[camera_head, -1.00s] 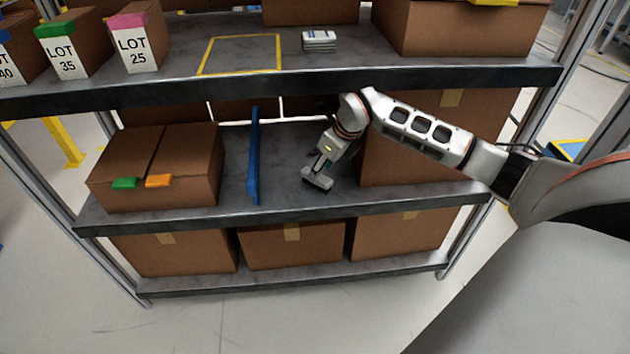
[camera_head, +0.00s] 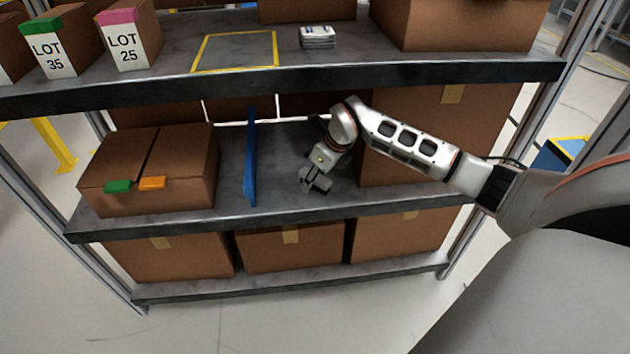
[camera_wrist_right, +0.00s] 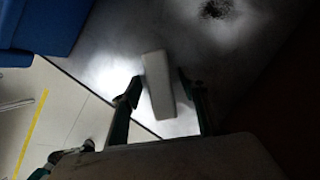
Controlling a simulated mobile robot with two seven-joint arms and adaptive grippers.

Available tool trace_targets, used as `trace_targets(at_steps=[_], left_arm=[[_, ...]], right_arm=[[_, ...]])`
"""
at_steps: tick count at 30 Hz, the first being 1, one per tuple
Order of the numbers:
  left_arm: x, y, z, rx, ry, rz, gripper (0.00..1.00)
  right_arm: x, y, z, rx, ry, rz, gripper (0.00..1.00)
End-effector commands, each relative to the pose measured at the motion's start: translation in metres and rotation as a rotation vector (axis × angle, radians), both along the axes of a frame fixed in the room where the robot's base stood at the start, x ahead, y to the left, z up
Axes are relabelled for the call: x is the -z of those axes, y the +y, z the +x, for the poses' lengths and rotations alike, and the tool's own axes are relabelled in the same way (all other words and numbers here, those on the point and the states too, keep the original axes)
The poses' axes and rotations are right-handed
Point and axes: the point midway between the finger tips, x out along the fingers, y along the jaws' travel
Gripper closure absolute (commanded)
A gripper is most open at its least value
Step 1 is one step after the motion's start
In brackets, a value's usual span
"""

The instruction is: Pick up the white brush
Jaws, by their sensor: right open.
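My right gripper (camera_head: 314,186) is over the middle shelf, right of the blue divider. In the right wrist view the gripper (camera_wrist_right: 161,84) is open, with one dark finger on each side of the white brush (camera_wrist_right: 157,86). The brush is a pale, elongated block on the grey shelf. In the head view I cannot tell the brush apart from the gripper. My left gripper is not in view.
The blue divider (camera_head: 250,160) stands upright on the middle shelf (camera_head: 280,150). Brown boxes (camera_head: 185,165) sit to its left and a large brown box (camera_head: 480,110) is at right behind my arm. The upper shelf edge (camera_head: 300,80) runs above. A dark spot (camera_wrist_right: 216,8) marks the surface.

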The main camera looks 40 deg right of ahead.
Motion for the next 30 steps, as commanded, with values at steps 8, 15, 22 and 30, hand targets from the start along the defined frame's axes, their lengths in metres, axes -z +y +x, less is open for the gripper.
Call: trace_targets(at_steps=[8, 15, 22, 30], left_arm=[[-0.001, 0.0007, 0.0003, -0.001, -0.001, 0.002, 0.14], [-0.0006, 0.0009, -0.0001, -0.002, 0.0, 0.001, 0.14], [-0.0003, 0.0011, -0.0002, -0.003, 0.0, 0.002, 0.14], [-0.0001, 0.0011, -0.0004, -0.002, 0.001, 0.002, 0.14]], right_arm=[[0.0029, -0.0004, 0.0, 0.002, 0.0, 0.001, 0.57], [0.0036, -0.0002, -0.0001, 0.001, 0.0, 0.0, 0.57], [0.0037, -0.0001, -0.0002, 0.001, 0.0, 0.0, 1.0], [0.0034, -0.0001, 0.0, 0.001, 0.0, 0.0, 1.0]])
